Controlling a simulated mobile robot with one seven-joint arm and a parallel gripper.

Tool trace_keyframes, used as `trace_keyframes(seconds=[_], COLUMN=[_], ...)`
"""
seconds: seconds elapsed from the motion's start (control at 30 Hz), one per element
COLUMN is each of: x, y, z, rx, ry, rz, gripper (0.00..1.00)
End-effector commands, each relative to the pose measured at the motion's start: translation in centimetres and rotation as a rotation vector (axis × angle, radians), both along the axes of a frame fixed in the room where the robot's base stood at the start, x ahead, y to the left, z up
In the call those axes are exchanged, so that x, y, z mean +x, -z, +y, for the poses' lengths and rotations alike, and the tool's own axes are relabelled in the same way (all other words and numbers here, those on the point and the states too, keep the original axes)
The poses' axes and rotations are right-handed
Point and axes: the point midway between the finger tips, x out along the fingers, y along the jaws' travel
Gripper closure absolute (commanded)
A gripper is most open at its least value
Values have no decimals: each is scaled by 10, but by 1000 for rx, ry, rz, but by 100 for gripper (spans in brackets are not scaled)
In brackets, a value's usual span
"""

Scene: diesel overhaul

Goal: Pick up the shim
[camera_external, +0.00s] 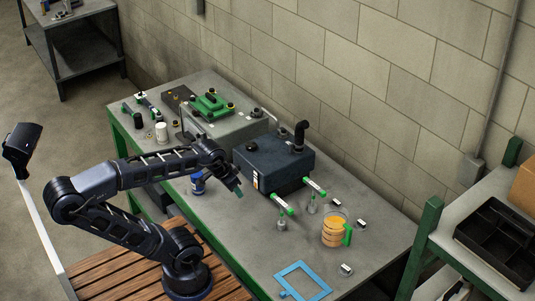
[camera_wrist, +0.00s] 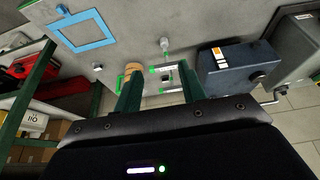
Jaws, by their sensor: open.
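No part is clearly recognisable as the shim. Small light metal pieces lie on the bench top, one near the front (camera_external: 346,268), one right of the orange stack (camera_external: 361,223) and one behind it (camera_external: 335,197); I cannot tell whether any is the shim. In the wrist view a small piece (camera_wrist: 168,77) shows between the fingers, and another (camera_wrist: 98,67) lies to the left. My gripper (camera_external: 238,192) is open and empty, above the bench in front of the dark blue engine block (camera_external: 274,163). Its two dark green fingers (camera_wrist: 161,88) are apart in the wrist view.
A blue square frame (camera_external: 316,274) lies flat at the bench's near end. A clear container with an orange stack (camera_external: 335,232) stands behind it. A side shelf holds a black tray (camera_external: 497,240).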

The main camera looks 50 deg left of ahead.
Motion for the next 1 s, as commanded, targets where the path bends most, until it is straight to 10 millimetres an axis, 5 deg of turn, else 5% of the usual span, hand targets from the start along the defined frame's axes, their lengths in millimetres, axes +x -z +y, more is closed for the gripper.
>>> trace_keyframes(seconds=[0.47, 1.0], x=[86, 188], y=[18, 84], z=[-51, -139], rx=[-123, -342], ry=[-329, -789], rz=[70, 204], gripper=[59, 59])
